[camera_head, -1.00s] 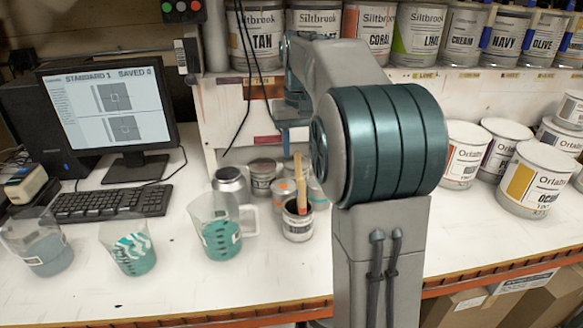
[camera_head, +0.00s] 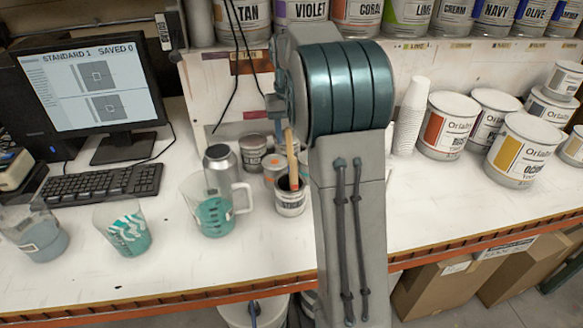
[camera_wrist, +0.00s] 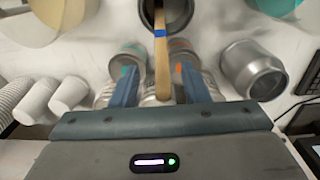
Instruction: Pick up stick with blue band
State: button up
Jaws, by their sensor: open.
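A flat wooden stick (camera_head: 291,155) stands upright, leaning slightly, in a small open can (camera_head: 290,203) on the white bench. In the wrist view the stick (camera_wrist: 160,60) carries a blue band (camera_wrist: 160,32) near the mouth of the dark can (camera_wrist: 178,12). In the head view its lower part looks reddish and the blue band is not clear. My gripper (camera_wrist: 160,88) is open, its two blue fingers on either side of the stick's upper part, with gaps on both sides. In the head view my arm mostly hides the gripper.
A metal flask (camera_head: 221,165), a clear jug with teal paint (camera_head: 214,212) and small cans (camera_head: 253,152) crowd close around the stick's can. Stacked paper cups (camera_head: 411,115) and larger paint cans (camera_head: 447,125) stand right.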

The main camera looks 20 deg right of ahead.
aim_at(289, 142)
jog(key=shift+w+f+p, duration=0.15)
jog(key=shift+f+p, duration=0.05)
jog(key=shift+f, duration=0.9)
jog(key=shift+w+f+p, duration=0.15)
jog(key=shift+f+p, duration=0.05)
jog(key=shift+f, duration=0.85)
grip_shut()
jog(key=shift+r, duration=0.1)
